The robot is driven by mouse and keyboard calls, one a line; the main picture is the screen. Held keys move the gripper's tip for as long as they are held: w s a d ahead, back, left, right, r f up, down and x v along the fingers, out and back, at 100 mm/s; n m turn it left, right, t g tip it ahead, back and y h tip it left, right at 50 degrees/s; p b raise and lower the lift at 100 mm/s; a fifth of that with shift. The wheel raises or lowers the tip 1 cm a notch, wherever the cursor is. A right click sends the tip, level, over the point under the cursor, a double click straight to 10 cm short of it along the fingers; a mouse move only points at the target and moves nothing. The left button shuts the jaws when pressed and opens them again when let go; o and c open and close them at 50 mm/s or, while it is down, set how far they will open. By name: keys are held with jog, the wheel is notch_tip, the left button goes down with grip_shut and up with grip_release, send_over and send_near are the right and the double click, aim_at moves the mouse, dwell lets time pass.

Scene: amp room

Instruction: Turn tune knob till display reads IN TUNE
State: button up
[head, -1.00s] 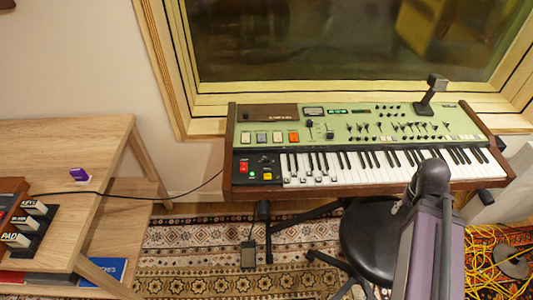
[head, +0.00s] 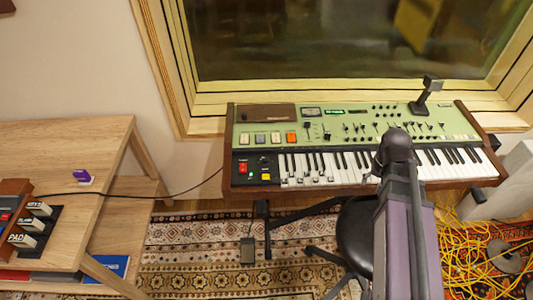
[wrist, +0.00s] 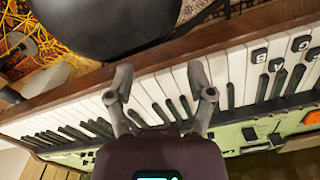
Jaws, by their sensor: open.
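The green synthesizer (head: 345,140) with wooden ends stands below the window. A small lit green display (head: 333,112) is on its upper panel, too small to read. Beside it is a small framed meter (head: 312,112). Several small knobs and sliders sit to the right on the panel; I cannot tell which is the tune knob. My gripper (wrist: 160,80) is open and empty above the white and black keys (wrist: 150,95) in the wrist view. In the head view my arm hides most of it and part of the keys.
A black round stool (head: 358,235) stands in front of the keyboard. A black desk microphone-like stand (head: 426,95) rises at the panel's right. A wooden shelf (head: 75,140) is at left. Yellow cables (head: 470,260) lie on the floor at right.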

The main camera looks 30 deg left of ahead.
jog(key=w+a+r+n+p, duration=0.1)
jog(key=a+r+p, duration=0.2)
jog(key=a, duration=0.6)
jog(key=w+a+r+n+p, duration=0.1)
jog(key=a+r+n+p, duration=0.15)
jog(key=a, duration=0.65)
notch_tip(320, 180, up, 5)
jog(key=n+p, duration=0.2)
jog(key=p, duration=0.2)
send_over(266, 158)
jog(key=shift+w+d+f, duration=0.1)
jog(key=shift+w+f, duration=0.05)
jog(key=shift+f, duration=0.15)
notch_tip(266, 158, down, 14)
jog(key=b, duration=1.4)
jog(key=shift+r, duration=0.25)
grip_shut()
